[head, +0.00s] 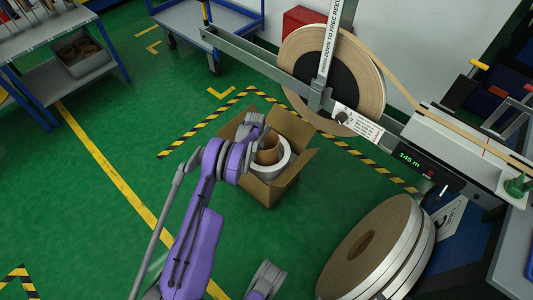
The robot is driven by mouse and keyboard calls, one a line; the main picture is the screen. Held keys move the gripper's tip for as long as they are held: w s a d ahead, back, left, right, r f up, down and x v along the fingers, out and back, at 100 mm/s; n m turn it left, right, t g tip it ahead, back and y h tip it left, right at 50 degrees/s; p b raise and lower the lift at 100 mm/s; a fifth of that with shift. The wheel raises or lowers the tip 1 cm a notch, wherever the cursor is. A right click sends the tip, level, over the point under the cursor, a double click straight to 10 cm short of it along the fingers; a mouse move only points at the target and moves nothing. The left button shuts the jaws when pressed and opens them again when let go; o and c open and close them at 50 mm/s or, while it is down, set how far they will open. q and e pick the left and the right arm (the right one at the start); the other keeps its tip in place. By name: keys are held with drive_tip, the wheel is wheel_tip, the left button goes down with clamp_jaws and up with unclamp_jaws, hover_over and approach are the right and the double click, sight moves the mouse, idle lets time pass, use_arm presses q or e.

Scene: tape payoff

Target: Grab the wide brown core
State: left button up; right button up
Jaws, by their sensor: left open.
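A brown core (269,151) stands in an open cardboard box (261,191) on the floor, beside a white-grey ring (272,170). Its lower part is hidden by the ring and the box walls. My left gripper (259,132) is open at the box's upper left, just above the core in the picture. I cannot tell whether its fingers touch the core.
A large tape reel (364,88) hangs on the payoff arm behind the box. Stacked brown rolls (366,247) stand at lower right. A bin (84,65) of small brown pieces sits on the left shelf. The green floor left of the box is clear.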

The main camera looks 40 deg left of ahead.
use_arm(q)
drive_tip(key=shift+f, duration=0.35)
drive_tip(key=shift+r, duration=0.1)
clamp_jaws()
idle(1.1)
